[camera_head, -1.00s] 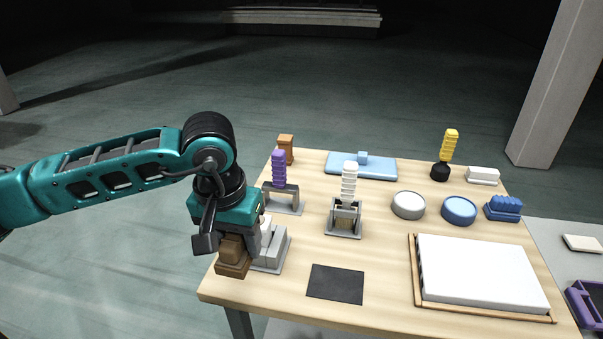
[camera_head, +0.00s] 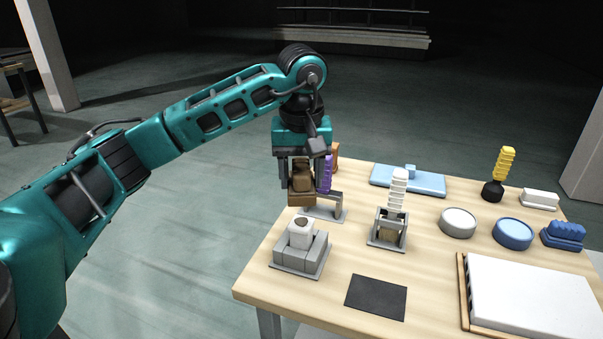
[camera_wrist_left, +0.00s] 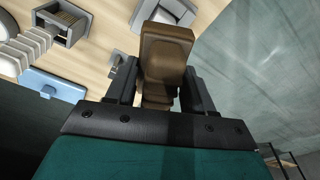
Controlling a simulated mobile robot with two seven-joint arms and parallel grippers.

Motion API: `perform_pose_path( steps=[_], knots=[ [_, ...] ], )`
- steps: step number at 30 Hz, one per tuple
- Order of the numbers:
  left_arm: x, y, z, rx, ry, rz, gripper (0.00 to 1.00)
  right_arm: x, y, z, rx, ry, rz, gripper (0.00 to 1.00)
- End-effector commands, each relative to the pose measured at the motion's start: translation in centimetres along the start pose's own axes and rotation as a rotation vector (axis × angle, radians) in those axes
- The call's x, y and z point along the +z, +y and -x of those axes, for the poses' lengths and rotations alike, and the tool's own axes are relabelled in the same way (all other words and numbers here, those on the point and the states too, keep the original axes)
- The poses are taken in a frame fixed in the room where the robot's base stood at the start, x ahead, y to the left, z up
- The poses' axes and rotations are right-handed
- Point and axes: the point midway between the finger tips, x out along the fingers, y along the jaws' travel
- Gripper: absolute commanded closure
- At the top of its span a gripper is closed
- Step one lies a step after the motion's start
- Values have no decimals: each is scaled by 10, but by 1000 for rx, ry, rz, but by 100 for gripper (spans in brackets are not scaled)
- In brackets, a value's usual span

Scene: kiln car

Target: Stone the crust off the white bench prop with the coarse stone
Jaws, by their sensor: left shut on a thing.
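My left gripper (camera_head: 303,172) is shut on a brown stone block with a stepped grip (camera_head: 302,178), held in the air above the back left of the table. The block also shows between the fingers in the left wrist view (camera_wrist_left: 167,60). The white bench prop (camera_head: 301,233) stands in a grey block holder (camera_head: 300,257) at the table's left edge, below and apart from the held block. A dark brownish patch, like crust, shows on its top. My right gripper is not in view.
Behind the held block are a purple-handled tool (camera_head: 327,174) on a grey stand and an orange-brown block (camera_head: 335,152). A white-handled brush (camera_head: 397,190) stands in a grey holder. A dark mat (camera_head: 376,297) lies in front; a white slab (camera_head: 535,300) lies at right.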

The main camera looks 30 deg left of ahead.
Motion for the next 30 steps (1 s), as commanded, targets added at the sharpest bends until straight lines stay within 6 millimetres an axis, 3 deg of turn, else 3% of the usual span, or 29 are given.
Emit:
perform_pose_path(
  steps=[10, 18, 30],
  knots=[
    [3, 0, -25, 1, 1, -1, 100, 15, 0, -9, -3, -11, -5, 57],
    [6, 0, -49, 2, 2, -1, 100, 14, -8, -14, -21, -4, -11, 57],
    [6, 0, -51, 2, 2, -1, 100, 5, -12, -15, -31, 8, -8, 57]
  ],
)
